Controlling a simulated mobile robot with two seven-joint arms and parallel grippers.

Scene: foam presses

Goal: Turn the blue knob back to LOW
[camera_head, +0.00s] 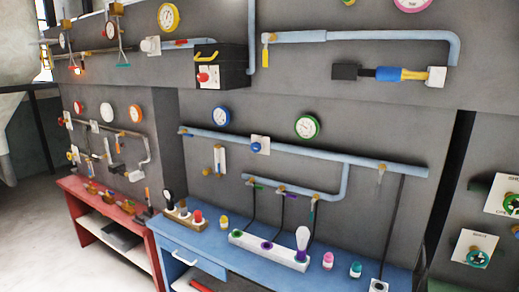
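A blue knob (258,147) sits on a small white plate on the grey panel, at the blue pipe near the middle of the head view. The LOW mark and the knob's pointer are too small to read. A blue-rimmed gauge (220,116) is to its upper left and a green-rimmed gauge (307,127) to its upper right. Neither of my grippers is in view, and nothing touches the knob.
A blue bench (188,258) below the panel holds bottles, small jars and a white strip (268,250) with coloured sockets. A red bench (84,204) stands to the left. A black box (222,66) with a red button juts out above. Floor shows at lower left.

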